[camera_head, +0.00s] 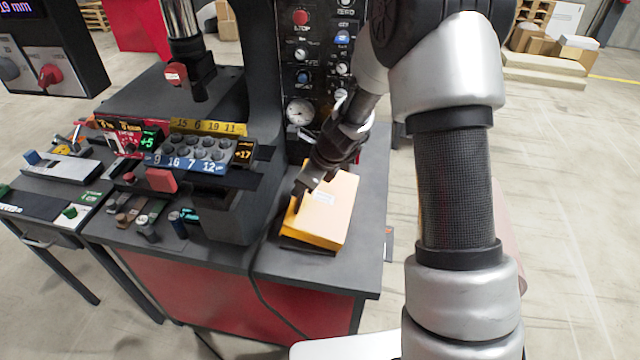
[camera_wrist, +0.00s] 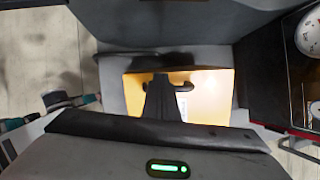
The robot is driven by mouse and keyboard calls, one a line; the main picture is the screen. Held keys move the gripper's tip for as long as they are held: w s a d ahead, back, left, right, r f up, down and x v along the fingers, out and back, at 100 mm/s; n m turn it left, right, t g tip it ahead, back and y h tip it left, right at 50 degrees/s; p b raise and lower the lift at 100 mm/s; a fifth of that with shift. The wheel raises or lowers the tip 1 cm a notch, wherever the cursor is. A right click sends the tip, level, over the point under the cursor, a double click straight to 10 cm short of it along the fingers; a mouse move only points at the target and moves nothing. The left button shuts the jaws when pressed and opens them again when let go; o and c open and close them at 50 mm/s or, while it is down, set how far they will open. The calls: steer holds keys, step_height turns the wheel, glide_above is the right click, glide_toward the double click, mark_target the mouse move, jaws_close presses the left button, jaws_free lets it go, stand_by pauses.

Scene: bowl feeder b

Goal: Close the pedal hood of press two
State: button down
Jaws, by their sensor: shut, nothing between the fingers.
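The yellow-orange pedal hood (camera_head: 328,216) with a small white label sits over a dark base on the front right of the grey bench. A dark strip of the base shows at its front edge; I cannot tell whether the hood is fully down. My gripper (camera_head: 298,197) is shut and empty, pointing down at the left side of the hood's top. It looks very close to the hood; contact is unclear. In the wrist view the shut fingers (camera_wrist: 167,84) stand in front of the hood (camera_wrist: 215,98), hiding part of it.
The press body with its control panel (camera_head: 318,75) and gauge rises behind the hood. A block with numbered blue and yellow strips (camera_head: 188,163) stands to the left. A black cable (camera_head: 254,265) runs over the bench front. Small parts lie at the bench's left.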

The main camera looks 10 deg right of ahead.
steer(key=w+a+f+b, duration=0.1)
steer(key=w+a+f, duration=0.1)
steer(key=a+f, duration=0.3)
steer(key=shift+a+f+b, duration=0.3)
steer(key=shift+a+f, duration=0.05)
steer(key=shift+a, duration=0.05)
stand_by(0.3)
steer(key=p+v, duration=0.2)
steer(key=v, duration=1.5)
steer(key=shift+r, duration=0.25)
steer(key=s+d+r+n, duration=0.3)
steer(key=s+r+n, duration=0.8)
steer(key=r, duration=0.1)
steer(key=s+d+r+n+t+h, duration=0.1)
steer(key=s+d+r+n+h, duration=0.1)
steer(key=s+d+n, duration=0.2)
steer(key=s+d+r+n+t+h, duration=0.1)
steer(key=s+d+n, duration=0.3)
steer(key=s+n, duration=0.5)
steer(key=shift+s+r+h, duration=0.65)
steer(key=shift+r+h, duration=0.05)
